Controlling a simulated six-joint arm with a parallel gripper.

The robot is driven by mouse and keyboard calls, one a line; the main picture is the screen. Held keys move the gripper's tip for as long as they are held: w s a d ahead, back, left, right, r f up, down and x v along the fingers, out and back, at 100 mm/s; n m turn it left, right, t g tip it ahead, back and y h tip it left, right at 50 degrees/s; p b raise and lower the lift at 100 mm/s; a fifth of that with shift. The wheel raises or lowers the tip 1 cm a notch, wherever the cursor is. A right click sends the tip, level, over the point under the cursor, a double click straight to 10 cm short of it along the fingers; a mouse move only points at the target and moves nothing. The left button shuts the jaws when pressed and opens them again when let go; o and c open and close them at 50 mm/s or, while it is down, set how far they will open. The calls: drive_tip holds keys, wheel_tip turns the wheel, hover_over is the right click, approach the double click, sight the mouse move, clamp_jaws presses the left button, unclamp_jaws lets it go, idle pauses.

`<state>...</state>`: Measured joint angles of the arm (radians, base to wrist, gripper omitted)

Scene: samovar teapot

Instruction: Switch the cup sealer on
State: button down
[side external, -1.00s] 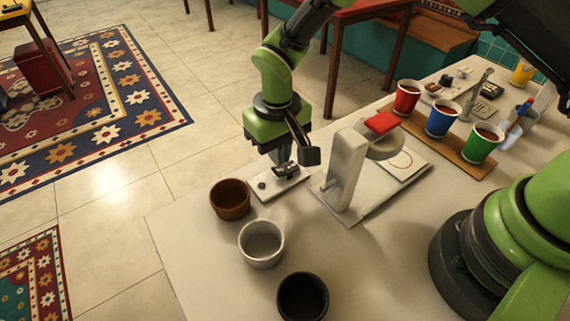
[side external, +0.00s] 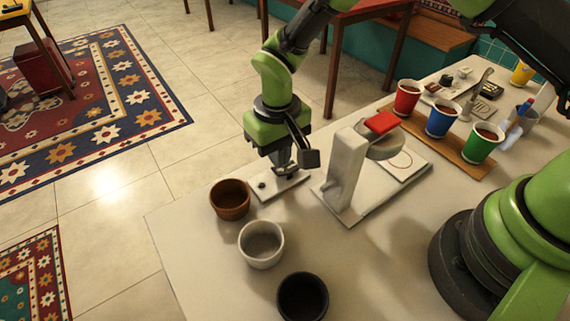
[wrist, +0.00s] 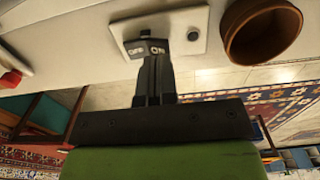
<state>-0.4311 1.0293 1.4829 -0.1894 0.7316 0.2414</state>
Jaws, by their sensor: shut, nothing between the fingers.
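The cup sealer (side external: 347,165) is a white stand with a red piece (side external: 382,122) on its raised head. Beside it lies a small white panel (side external: 268,191), also in the wrist view (wrist: 170,22). The panel bears a rocker switch (wrist: 140,50) with OFF and ON lettering and a small dark knob (wrist: 193,35). My gripper (side external: 284,170) is shut and empty, pointing down over the panel. In the wrist view its fingertips (wrist: 155,58) are at the switch, by the ON lettering. I cannot tell whether they touch or press it.
A brown cup (side external: 231,200) stands close left of the panel. A white cup (side external: 261,245) and a black cup (side external: 302,298) stand nearer the camera. Filled red (side external: 407,98), blue (side external: 443,120) and green (side external: 483,144) cups stand on a wooden board.

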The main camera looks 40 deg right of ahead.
drive_tip(key=shift+f, duration=1.2)
idle(0.3)
drive_tip(key=shift+r, duration=3.55)
drive_tip(key=shift+r, duration=0.25)
wheel_tip(320, 180, up, 8)
drive_tip(key=m+t, duration=0.1)
hover_over(296, 168)
drive_tip(key=s+d+r+m+t+y, duration=0.1)
drive_tip(key=s+d+r, duration=0.1)
drive_tip(key=r, duration=0.2)
drive_tip(key=s+d+r+t+y, duration=0.1)
drive_tip(key=s+d+r, duration=0.2)
drive_tip(key=r, duration=0.2)
drive_tip(key=s+d+r+m+t, duration=0.1)
drive_tip(key=s+d+r+t, duration=0.1)
drive_tip(key=s, duration=0.4)
drive_tip(key=s+d+r+m+t, duration=0.1)
drive_tip(key=s+d+r+t, duration=0.1)
drive_tip(key=s, duration=0.5)
drive_tip(key=shift+s+d, duration=0.25)
drive_tip(key=shift+d, duration=0.1)
